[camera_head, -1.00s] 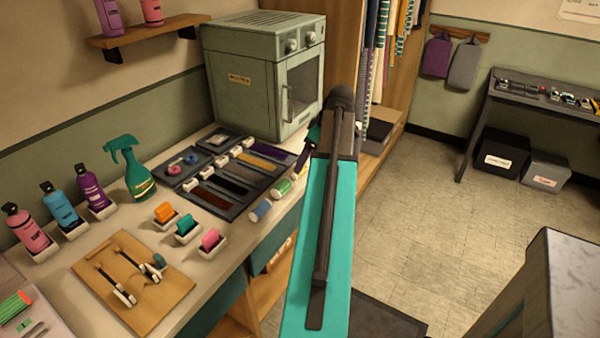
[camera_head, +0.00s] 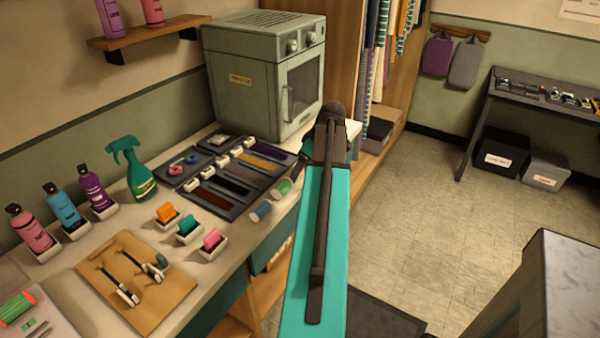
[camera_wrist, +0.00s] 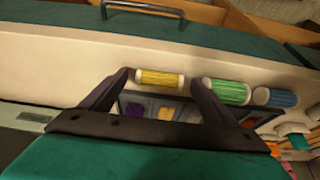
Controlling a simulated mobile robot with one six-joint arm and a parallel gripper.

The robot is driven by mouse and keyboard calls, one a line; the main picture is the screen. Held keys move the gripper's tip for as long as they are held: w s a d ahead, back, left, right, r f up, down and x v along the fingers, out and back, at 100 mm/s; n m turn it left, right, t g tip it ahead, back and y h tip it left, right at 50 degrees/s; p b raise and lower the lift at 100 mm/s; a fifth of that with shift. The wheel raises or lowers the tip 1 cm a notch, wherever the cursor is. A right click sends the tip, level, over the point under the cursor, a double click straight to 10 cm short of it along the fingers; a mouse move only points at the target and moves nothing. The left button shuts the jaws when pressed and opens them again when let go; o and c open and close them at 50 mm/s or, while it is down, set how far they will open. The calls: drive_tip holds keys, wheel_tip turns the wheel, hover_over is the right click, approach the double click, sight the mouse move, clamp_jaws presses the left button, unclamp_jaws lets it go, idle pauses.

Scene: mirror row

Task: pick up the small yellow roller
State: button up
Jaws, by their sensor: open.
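The small yellow roller (camera_wrist: 160,78) lies on its side on the pale counter in the wrist view, near the counter's edge. My gripper (camera_wrist: 158,76) is open, and its two dark fingertips appear on either side of the roller's ends. I cannot tell from this view how much height is left between fingers and roller. Nothing is held. In the head view my teal arm covers the yellow roller and most of my gripper.
A green roller (camera_wrist: 226,91) lies close to the right finger, with a blue roller (camera_wrist: 275,97) beyond it. A dark tray (camera_head: 228,210) with coloured strips lies behind them. The grey oven (camera_head: 245,85) stands at the back of the counter.

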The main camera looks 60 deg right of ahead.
idle(0.3)
drive_tip(key=c, duration=1.1)
drive_tip(key=shift+c, duration=0.2)
drive_tip(key=shift+r, duration=0.1)
drive_tip(key=shift+r+b, duration=0.5)
drive_tip(key=shift+r, duration=1.05)
drive_tip(key=shift+s+a+r, duration=0.15)
drive_tip(key=s+a+r+b, duration=0.1)
drive_tip(key=s+a+b, duration=0.3)
drive_tip(key=s+a, duration=0.6)
drive_tip(key=shift+s+a+r+b, duration=0.2)
drive_tip(key=shift+s+a+b, duration=0.2)
drive_tip(key=shift+a, duration=0.15)
drive_tip(key=shift+r, duration=0.1)
